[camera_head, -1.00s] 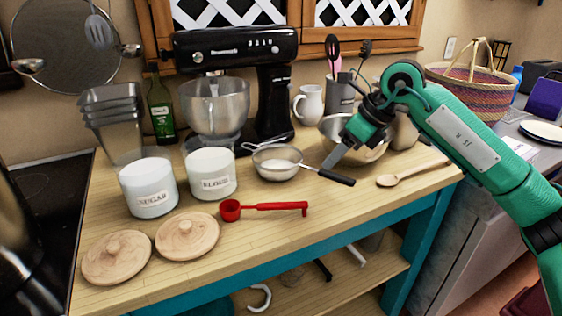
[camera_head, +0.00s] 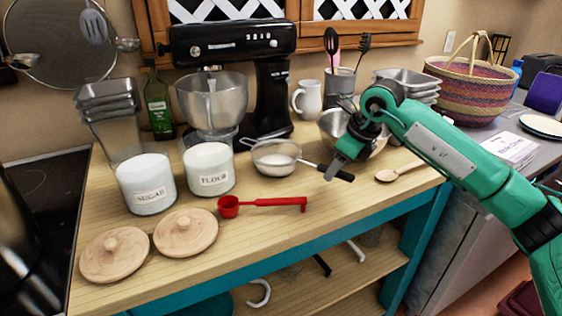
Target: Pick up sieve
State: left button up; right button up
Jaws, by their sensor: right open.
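The sieve (camera_head: 274,160) is a small round mesh strainer with a metal rim. It lies on the wooden counter in front of the stand mixer. Its black handle (camera_head: 333,173) points right and toward the front edge. My right gripper (camera_head: 336,165) hangs over the handle from the upper right, fingers pointing down. It is open, with the fingertips very close to the handle; whether they touch it or straddle it cannot be told. My left gripper is not in view.
A red measuring spoon (camera_head: 262,203) lies in front of the sieve. The flour jar (camera_head: 209,169) stands to its left, the mixer (camera_head: 236,60) behind. A metal bowl (camera_head: 372,145) sits just behind my gripper. A wooden spoon (camera_head: 388,175) lies to the right.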

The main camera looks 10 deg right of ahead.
jog(key=x, duration=0.4)
jog(key=shift+w+f, duration=0.1)
jog(key=shift+w, duration=0.1)
grip_shut()
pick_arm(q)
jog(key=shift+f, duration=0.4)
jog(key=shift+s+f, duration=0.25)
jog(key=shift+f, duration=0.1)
pick_arm(e)
notch_tip(320, 180, up, 20)
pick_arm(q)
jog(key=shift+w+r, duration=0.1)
